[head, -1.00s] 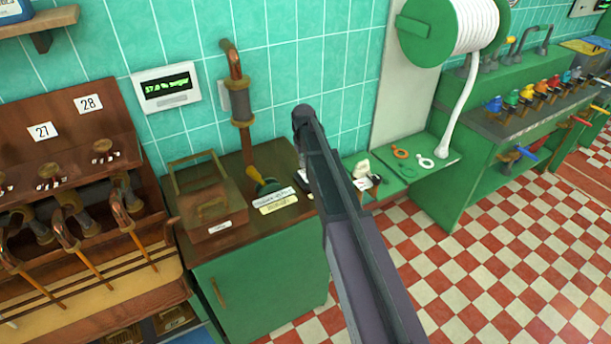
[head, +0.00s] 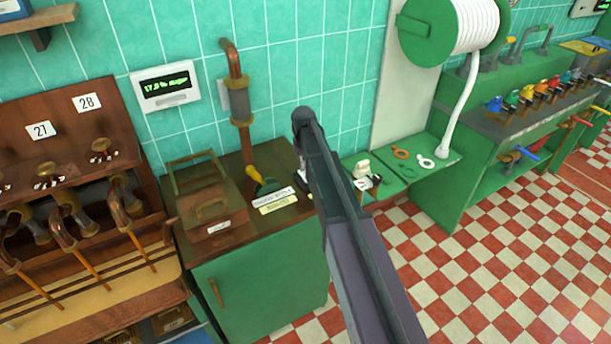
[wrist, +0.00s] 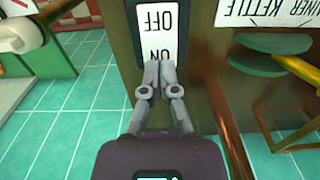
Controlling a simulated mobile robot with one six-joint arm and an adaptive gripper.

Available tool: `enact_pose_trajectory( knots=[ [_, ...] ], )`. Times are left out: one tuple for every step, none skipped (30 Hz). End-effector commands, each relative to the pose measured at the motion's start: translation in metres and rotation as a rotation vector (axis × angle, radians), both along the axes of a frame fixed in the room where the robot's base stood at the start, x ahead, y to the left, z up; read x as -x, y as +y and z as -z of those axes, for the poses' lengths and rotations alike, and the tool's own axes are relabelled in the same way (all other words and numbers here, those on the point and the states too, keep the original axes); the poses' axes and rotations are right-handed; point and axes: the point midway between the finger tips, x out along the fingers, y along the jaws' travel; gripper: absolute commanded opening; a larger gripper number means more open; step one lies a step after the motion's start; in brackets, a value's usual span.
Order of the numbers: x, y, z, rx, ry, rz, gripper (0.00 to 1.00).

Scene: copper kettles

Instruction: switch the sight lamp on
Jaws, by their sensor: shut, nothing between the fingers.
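A white rocker switch (wrist: 157,30) in a dark frame carries the words OFF and ON, upside down in the wrist view. My gripper (wrist: 158,72) is shut and empty, with its fingertips over the lower part of the plate at ON. Whether they touch it I cannot tell. In the head view my arm hides the gripper and most of the switch; a dark edge of the switch (head: 301,182) shows beside the arm on the cabinet top. The rocker's tilt is not clear, and I cannot make out a lit lamp.
A yellow-handled valve (head: 254,174) and a white label (head: 274,199) are left of the switch on the green cabinet (head: 262,275). A wooden box (head: 210,205) stands further left. A copper pipe (head: 235,95) rises behind. A green shelf (head: 420,168) holds small parts at right.

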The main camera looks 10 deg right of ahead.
Motion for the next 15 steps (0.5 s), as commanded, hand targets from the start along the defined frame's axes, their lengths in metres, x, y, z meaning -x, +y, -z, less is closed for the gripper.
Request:
enact_pose_trajectory(
  knots=[
    [0.0, 0.0001, 0.0011, 0.0, 0.0, 0.0, 0.0],
    [0.0, 0.0001, 0.0015, 0.0, 0.0, 0.0, 0.0],
    [-0.0001, 0.0001, 0.0019, 0.0, 0.0, 0.0, 0.0],
    [0.0, 0.0002, 0.0022, 0.0, 0.0, 0.0, 0.0],
    [0.0001, 0.0002, 0.0025, 0.0, 0.0, 0.0, 0.0],
    [0.0, 0.0002, 0.0029, 0.0, 0.0, 0.0, 0.0],
    [0.0001, 0.0002, 0.0032, 0.0, 0.0, 0.0, 0.0],
    [0.0, 0.0002, 0.0036, 0.0, 0.0, 0.0, 0.0],
    [0.0001, 0.0003, 0.004, 0.0, 0.0, 0.0, 0.0],
    [0.0, 0.0003, 0.0043, 0.0, 0.0, 0.0, 0.0],
    [0.0, 0.0003, 0.0046, 0.0, 0.0, 0.0, 0.0],
    [0.0, 0.0003, 0.005, 0.0, 0.0, 0.0, 0.0],
    [0.0, 0.0003, 0.0053, 0.0, 0.0, 0.0, 0.0],
    [0.0, 0.0004, 0.0057, 0.0, 0.0, 0.0, 0.0],
    [0.0, 0.0004, 0.0061, 0.0, 0.0, -0.001, 0.0]
  ],
)
